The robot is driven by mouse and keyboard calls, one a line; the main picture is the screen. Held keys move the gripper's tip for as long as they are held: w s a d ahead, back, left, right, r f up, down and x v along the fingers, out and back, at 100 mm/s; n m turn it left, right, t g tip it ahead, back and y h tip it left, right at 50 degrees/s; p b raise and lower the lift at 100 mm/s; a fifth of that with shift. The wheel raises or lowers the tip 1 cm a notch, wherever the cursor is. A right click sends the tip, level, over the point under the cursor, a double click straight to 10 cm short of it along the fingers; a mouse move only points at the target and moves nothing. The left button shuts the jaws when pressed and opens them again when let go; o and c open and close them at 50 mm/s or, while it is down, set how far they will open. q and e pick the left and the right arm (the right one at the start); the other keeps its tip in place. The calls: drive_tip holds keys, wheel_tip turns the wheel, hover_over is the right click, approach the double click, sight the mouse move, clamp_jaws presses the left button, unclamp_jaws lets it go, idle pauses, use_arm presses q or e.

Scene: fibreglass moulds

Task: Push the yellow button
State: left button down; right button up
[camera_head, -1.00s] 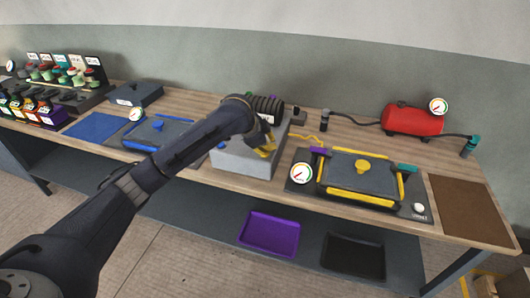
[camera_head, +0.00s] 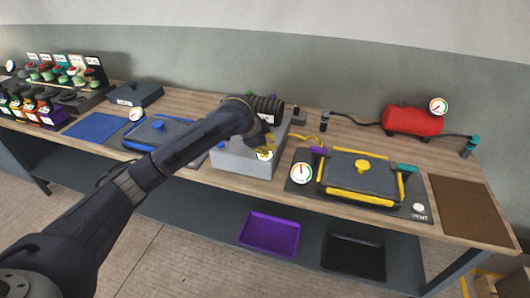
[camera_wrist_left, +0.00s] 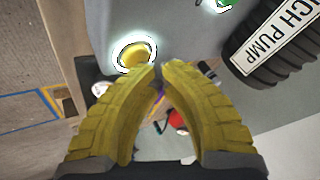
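The yellow button (camera_wrist_left: 135,53) has a bright white ring and sits on the grey pump box (camera_head: 238,158). In the head view the button (camera_head: 265,156) shows just below my left gripper (camera_head: 265,146), partly covered by it. In the left wrist view my left gripper (camera_wrist_left: 158,69) has its yellow fingertips almost together, with nothing seen between them. The tips appear right beside the button's lower edge; I cannot tell whether they touch it. My right gripper is in neither view.
A black ribbed cylinder labelled as a pump (camera_wrist_left: 268,40) lies close to the gripper, with a green button (camera_wrist_left: 222,4) near it. A mould with yellow edges (camera_head: 360,174) and a gauge (camera_head: 301,173) stand to the right, a blue-edged mould (camera_head: 160,133) to the left.

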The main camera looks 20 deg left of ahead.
use_arm(q)
drive_tip(key=shift+r, duration=0.1)
drive_tip(key=shift+r, duration=3)
